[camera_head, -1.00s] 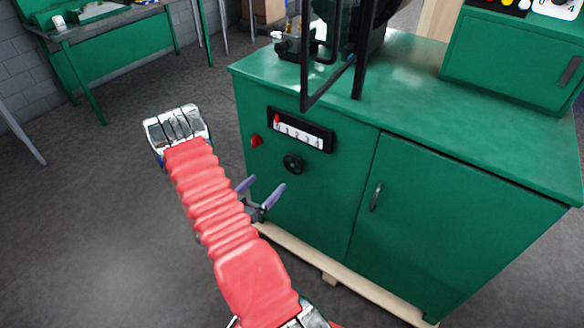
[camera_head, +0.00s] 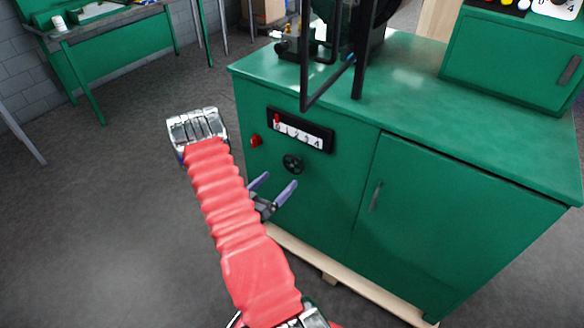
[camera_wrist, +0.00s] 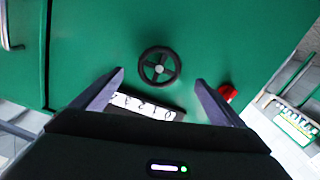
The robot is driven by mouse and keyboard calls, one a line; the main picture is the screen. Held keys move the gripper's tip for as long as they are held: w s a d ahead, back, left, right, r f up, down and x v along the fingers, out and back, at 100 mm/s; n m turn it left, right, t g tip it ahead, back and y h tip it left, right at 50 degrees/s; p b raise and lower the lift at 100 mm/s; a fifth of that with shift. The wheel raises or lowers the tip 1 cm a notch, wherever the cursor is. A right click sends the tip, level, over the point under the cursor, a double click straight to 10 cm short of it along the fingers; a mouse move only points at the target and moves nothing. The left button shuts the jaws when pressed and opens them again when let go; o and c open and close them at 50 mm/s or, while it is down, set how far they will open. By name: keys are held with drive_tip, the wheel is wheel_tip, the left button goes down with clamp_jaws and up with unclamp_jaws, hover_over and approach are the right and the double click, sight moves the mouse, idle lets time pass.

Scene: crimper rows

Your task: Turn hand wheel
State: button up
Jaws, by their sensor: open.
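The hand wheel (camera_head: 293,164) is a small black spoked wheel on the front of the green cabinet, below a numbered scale. My gripper (camera_head: 276,188) is open, its two purple-grey fingers pointing toward the cabinet front just below and left of the wheel in the head view. In the wrist view the hand wheel (camera_wrist: 159,65) lies ahead, between the lines of the two spread fingers and beyond their tips. My gripper (camera_wrist: 160,80) holds nothing. The fingers look apart from the wheel. Part of the gripper's body is hidden behind my red arm in the head view.
The numbered scale (camera_head: 300,131) sits above the wheel, with a red knob (camera_head: 255,141) to its left. A cabinet door with a handle (camera_head: 375,196) is to the right. The cabinet (camera_head: 460,215) stands on a wooden pallet (camera_head: 330,277). Open floor lies left.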

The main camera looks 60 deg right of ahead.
sight(292, 167)
drive_tip(key=d, duration=0.3)
drive_tip(key=s+d, duration=0.1)
drive_tip(key=d, duration=0.6)
drive_tip(key=shift+s, duration=0.3)
drive_tip(key=shift+c, duration=0.3)
